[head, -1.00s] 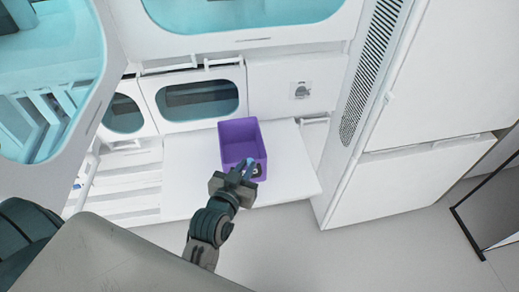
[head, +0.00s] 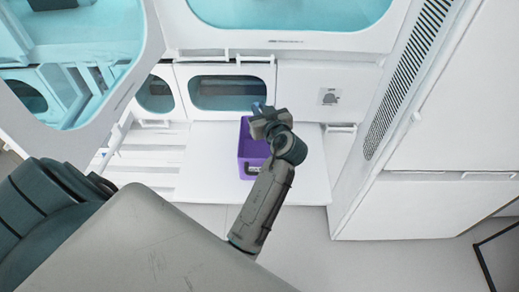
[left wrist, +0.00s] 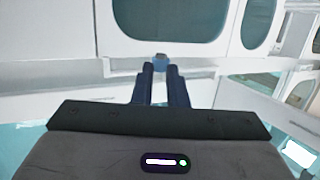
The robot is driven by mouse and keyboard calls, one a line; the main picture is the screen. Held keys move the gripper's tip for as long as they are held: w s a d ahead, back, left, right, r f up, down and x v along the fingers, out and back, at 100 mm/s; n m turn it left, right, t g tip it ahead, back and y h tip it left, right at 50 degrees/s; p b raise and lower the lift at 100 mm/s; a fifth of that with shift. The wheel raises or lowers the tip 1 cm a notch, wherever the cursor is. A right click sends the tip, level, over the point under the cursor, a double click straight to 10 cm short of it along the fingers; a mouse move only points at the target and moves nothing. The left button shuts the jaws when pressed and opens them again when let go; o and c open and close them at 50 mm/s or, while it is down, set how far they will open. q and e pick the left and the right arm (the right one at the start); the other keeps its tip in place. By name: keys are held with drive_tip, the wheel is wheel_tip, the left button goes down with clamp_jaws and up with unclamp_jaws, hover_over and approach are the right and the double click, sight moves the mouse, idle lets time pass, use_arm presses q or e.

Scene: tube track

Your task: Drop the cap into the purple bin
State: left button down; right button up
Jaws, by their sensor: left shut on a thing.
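The purple bin (head: 252,169) is an open box on a white shelf, partly hidden behind my left gripper and forearm. My left gripper (head: 260,111) is in front of the bin's far end in the head view and covers much of its right side. It is shut on a small blue cap (head: 257,106), which shows just past the fingers. In the left wrist view the cap (left wrist: 161,61) sits between the two dark fingertips (left wrist: 160,70). The cap's height above the bin is hard to tell. My right gripper is not in view.
The white shelf (head: 302,180) has bare room to the right of the bin. White cabinets with tinted windows (head: 228,92) stand behind it. A tall white cabinet (head: 425,200) with a vented edge stands to the right, and slatted white racks lie to the left.

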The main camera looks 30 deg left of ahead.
use_arm(q)
wheel_tip(320, 180, down, 6)
drive_tip(key=b, duration=0.2)
drive_tip(key=shift+b, duration=0.3)
drive_tip(key=c, duration=1.4)
unclamp_jaws()
drive_tip(key=shift+o, duration=0.2)
